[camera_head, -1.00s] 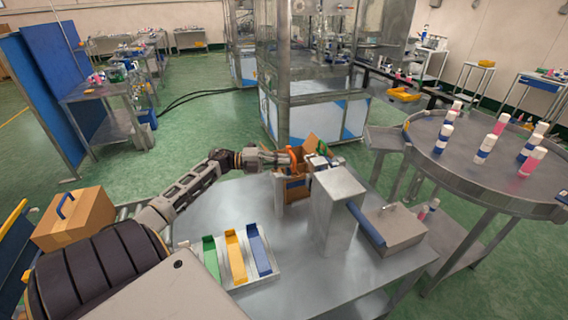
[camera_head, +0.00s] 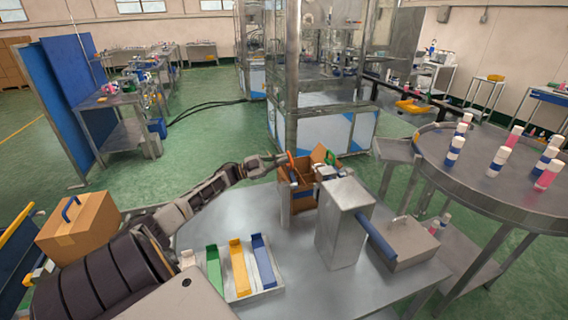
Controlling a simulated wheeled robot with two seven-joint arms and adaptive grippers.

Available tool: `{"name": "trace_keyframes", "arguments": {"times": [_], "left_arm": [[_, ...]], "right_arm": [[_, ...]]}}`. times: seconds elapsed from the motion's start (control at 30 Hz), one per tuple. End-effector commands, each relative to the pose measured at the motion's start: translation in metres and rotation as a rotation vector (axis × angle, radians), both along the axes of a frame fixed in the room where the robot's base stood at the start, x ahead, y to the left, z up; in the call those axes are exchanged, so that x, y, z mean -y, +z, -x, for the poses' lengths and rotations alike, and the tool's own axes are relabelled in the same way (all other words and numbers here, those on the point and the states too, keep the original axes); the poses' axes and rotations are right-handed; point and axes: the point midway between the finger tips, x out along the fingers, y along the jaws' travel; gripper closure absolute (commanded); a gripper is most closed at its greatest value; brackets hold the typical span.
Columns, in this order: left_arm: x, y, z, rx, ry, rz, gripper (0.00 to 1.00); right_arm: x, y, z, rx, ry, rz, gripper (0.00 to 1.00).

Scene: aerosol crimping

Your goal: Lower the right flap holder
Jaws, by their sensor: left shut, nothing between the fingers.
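An open cardboard box (camera_head: 301,202) stands at the far edge of the steel table, beside a metal post. An orange curved piece (camera_head: 292,168) stands at its left side. A green piece (camera_head: 329,158) shows at its right side, by a raised flap (camera_head: 318,153); it may be the right flap holder, but it is too small to tell its position. My left gripper (camera_head: 278,159) is shut and empty, just left of the box and close to the orange piece. I cannot tell whether they touch. My right gripper is out of view.
A tall steel block (camera_head: 340,225) and a metal case (camera_head: 405,243) stand right of the box. A rack with green, yellow and blue trays (camera_head: 238,267) lies in front. A closed carton with a blue handle (camera_head: 80,228) is at left. A round table (camera_head: 470,185) holds several bottles.

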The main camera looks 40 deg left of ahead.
Motion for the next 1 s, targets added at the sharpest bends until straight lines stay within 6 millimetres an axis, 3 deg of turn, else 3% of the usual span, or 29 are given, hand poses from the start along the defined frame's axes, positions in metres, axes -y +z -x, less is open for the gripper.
{"name": "trace_keyframes", "arguments": {"times": [0.5,1.0], "left_arm": [[-0.022,-0.028,-0.012,-0.160,-0.001,0.311,1.00],[-0.024,-0.031,-0.013,-0.180,-0.001,0.348,1.00]], "right_arm": [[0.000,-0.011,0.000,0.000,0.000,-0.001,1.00],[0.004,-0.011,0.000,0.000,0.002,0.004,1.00]]}}
